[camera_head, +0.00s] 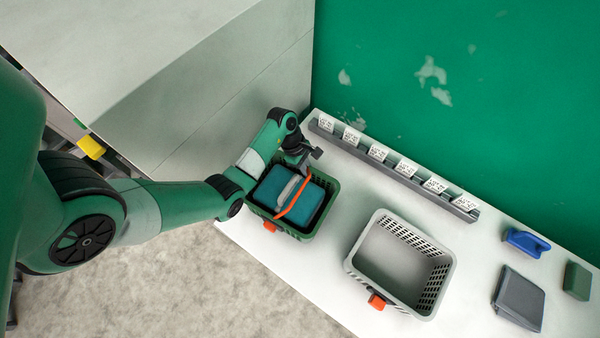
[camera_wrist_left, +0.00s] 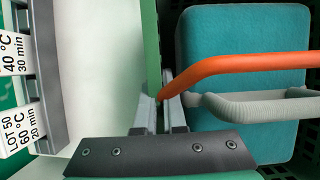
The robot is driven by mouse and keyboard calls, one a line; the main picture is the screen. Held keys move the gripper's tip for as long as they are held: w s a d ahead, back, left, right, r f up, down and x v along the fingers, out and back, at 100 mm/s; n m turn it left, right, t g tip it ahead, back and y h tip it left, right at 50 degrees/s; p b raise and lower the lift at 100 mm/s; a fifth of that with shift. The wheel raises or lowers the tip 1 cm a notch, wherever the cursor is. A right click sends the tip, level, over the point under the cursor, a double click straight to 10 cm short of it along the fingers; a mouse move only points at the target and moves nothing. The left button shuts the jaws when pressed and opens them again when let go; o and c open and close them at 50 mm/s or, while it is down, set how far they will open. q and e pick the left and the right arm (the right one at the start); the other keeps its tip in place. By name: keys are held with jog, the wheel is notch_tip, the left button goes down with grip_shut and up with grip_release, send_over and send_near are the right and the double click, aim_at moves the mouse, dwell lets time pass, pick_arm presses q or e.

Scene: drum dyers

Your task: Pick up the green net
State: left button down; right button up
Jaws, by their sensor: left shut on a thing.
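A dark green basket (camera_head: 331,183) stands at the left end of the white counter. It is the only green net-like thing that I make out. A teal padded block (camera_head: 304,208) lies inside it, also in the left wrist view (camera_wrist_left: 240,30). An orange handle (camera_wrist_left: 240,63) and a grey handle (camera_wrist_left: 255,107) cross over the block. My left gripper (camera_wrist_left: 163,103) is at the basket's far edge, shut on the end of the orange handle; its fingers partly hide the contact. It also shows in the head view (camera_head: 304,168). My right gripper is not in view.
A grey empty basket (camera_head: 385,262) stands to the right on the counter (camera_head: 325,270). A rail with several white label cards (camera_head: 405,168) runs along the green wall. A blue tool (camera_head: 526,242), a dark grey block (camera_head: 519,298) and a green block (camera_head: 577,281) lie farther right.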

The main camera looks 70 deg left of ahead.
aim_at(310, 169)
pick_arm(q)
jog(key=shift+r, duration=0.5)
notch_tip(310, 169, up, 3)
jog(key=shift+d+f+p, duration=0.1)
jog(key=shift+p, duration=0.6)
jog(key=s+d+r+p, duration=0.1)
jog(key=r, duration=0.1)
jog(key=s+d+r+p, duration=0.1)
jog(key=d+r, duration=0.1)
jog(key=s+d+r+p, duration=0.1)
jog(key=r, duration=0.1)
jog(key=shift+s+d+r, duration=0.15)
jog(key=shift+s+r, duration=0.05)
jog(key=shift+s, duration=0.1)
jog(key=s+d+r+p, duration=0.2)
jog(key=s+d+p, duration=0.2)
jog(key=s+d, duration=0.1)
jog(key=shift+d+r, duration=0.4)
jog(key=shift+d, duration=0.35)
